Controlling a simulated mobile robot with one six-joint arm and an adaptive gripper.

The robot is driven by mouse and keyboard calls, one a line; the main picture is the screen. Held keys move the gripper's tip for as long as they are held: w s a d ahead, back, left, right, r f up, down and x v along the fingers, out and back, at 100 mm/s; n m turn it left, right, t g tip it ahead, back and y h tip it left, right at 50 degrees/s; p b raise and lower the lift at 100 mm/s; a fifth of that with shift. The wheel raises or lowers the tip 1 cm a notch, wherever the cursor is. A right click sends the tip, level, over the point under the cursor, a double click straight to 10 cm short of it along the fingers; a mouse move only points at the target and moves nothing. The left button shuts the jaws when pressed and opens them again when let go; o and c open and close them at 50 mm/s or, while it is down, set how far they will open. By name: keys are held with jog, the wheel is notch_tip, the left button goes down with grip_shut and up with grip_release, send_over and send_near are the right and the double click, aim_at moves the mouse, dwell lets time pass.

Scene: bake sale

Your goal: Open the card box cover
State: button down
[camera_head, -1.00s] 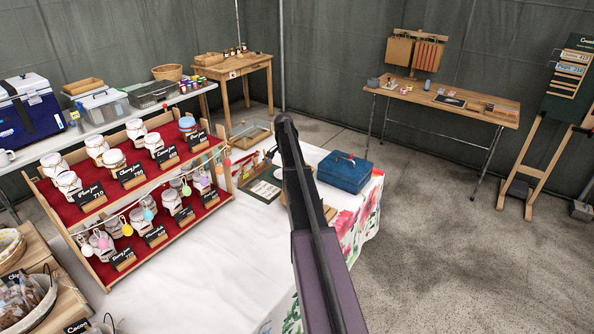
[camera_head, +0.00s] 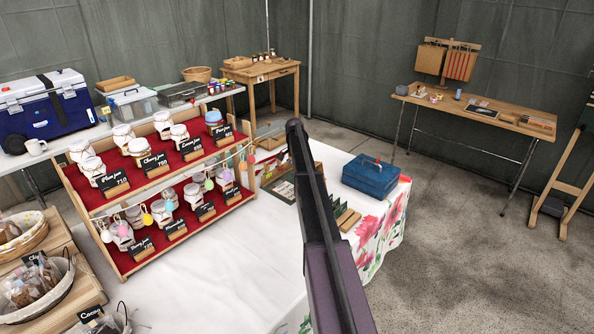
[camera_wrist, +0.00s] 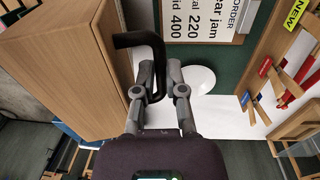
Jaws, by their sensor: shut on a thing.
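In the wrist view, a large plain wooden box-like body (camera_wrist: 62,75) fills the left side; I take it for the card box, but its cover cannot be told apart. My gripper (camera_wrist: 163,75) is beside its right side, its two fingers close together on a bent black handle (camera_wrist: 140,40). Whether the handle joins the wooden body is not clear. In the head view, my dark arm (camera_head: 325,230) reaches over the white table, and my gripper is hidden behind it. The card box cannot be made out surely there.
A price board (camera_wrist: 205,18) and a wooden rack with red and blue pieces (camera_wrist: 275,85) are close by in the wrist view. A blue box (camera_head: 370,178) stands right of my arm, and a red jam shelf (camera_head: 160,190) left.

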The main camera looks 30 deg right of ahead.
jog(key=shift+w, duration=0.5)
jog(key=c, duration=1)
grip_release()
jog(key=shift+f, duration=0.1)
jog(key=o, duration=0.3)
jog(key=shift+w+f, duration=0.2)
jog(key=shift+f, duration=0.1)
jog(key=shift+s, duration=0.1)
jog(key=shift+s+r, duration=0.1)
